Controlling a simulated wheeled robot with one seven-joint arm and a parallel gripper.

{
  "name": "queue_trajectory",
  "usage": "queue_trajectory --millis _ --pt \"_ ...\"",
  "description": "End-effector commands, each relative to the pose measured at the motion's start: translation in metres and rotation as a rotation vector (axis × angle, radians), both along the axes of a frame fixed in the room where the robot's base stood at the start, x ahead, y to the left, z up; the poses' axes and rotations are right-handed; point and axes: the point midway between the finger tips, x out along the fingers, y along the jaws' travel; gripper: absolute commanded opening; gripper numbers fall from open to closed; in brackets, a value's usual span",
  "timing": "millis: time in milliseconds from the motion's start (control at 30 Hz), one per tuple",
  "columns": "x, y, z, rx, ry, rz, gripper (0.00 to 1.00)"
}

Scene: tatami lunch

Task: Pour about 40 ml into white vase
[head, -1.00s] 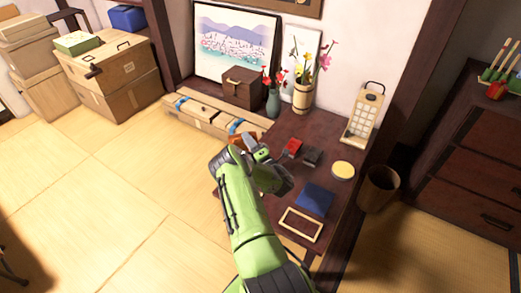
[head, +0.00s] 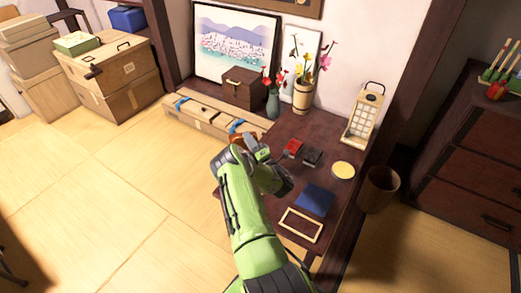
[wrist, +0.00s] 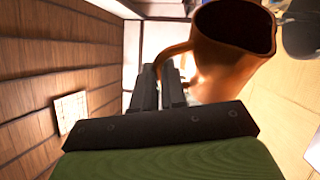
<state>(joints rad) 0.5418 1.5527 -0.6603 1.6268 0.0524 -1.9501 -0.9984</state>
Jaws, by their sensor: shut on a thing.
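My gripper (wrist: 159,75) is shut on the handle of a copper-brown pitcher (wrist: 212,72). In the wrist view the pitcher's body is right of my fingers, with its wide dark mouth at the top; I cannot see any liquid. In the head view only a small brown part of the pitcher (head: 237,138) shows beyond my wrist, near the left edge of the dark low table (head: 262,203). I cannot make out a white vase in either view; my arm covers part of the table.
A teal vase with red flowers (head: 273,105) and a wooden bucket of flowers (head: 302,97) stand at the back. A red box (head: 292,148), blue cloth (head: 314,200), yellow round item (head: 343,170) and wooden frame (head: 301,225) lie on the table. A lantern (head: 363,118) stands right.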

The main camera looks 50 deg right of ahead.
Motion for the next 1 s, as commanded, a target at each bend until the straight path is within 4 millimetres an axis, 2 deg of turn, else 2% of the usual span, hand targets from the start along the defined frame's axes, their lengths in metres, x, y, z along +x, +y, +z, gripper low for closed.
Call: queue_trajectory --millis 300,367,400,433,467,733,1000 --pt "-0.001 -0.001 0.001 0.011 -0.014 0.001 0.00" --pt "0.009 0.011 -0.002 -0.083 0.082 0.009 0.00" --pt "0.024 0.027 -0.008 -0.179 0.169 0.014 0.00" --pt "0.027 0.031 -0.005 -0.242 0.224 0.009 0.00" --pt "0.029 0.032 -0.002 -0.282 0.259 0.006 0.00" --pt "0.034 0.037 -0.020 -0.394 0.368 0.003 0.00" --pt "0.033 0.037 -0.019 -0.404 0.376 0.001 0.00"
